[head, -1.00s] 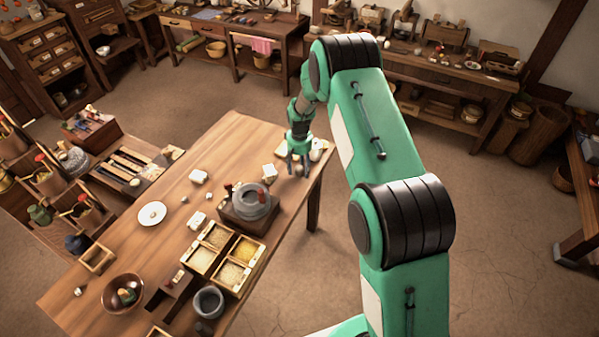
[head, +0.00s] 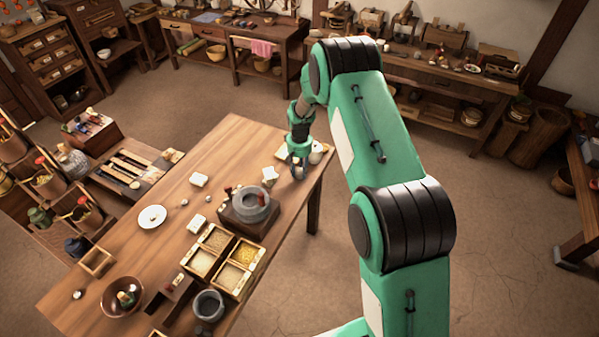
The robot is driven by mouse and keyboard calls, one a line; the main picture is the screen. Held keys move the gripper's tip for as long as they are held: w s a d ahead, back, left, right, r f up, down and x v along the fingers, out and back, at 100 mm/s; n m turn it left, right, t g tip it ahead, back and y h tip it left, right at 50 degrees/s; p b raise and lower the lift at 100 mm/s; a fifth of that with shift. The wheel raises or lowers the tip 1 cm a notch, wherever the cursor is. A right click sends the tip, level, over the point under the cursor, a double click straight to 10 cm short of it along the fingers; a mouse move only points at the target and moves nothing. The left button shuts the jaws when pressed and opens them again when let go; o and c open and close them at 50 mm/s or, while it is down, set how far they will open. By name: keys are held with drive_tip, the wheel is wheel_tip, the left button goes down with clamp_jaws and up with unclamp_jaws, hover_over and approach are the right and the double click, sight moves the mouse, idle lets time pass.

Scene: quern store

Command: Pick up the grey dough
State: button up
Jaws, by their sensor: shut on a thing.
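My gripper (head: 299,168) is low over the far right end of the wooden table (head: 232,150), pointing down. Its fingers are shut on a small greyish lump, the grey dough (head: 299,174), which is mostly hidden between them. I cannot tell whether the dough still touches the tabletop.
A pale cup (head: 316,152) stands close behind my gripper, by a light board (head: 283,151). A white block (head: 270,173) is just left of it. A stone quern (head: 250,206), divided grain box (head: 223,259) and white plate (head: 152,217) stand nearer. The table's right edge is close.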

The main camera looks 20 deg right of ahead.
sight(300, 169)
drive_tip(key=shift+r, duration=0.7)
wheel_tip(300, 169, up, 2)
drive_tip(key=shift+r+p, duration=0.15)
drive_tip(key=shift+p, duration=0.3)
drive_tip(key=s+a+r+p, duration=0.1)
drive_tip(key=s, duration=1.5)
drive_tip(key=shift+a+p, duration=0.2)
drive_tip(key=shift+p, duration=0.2)
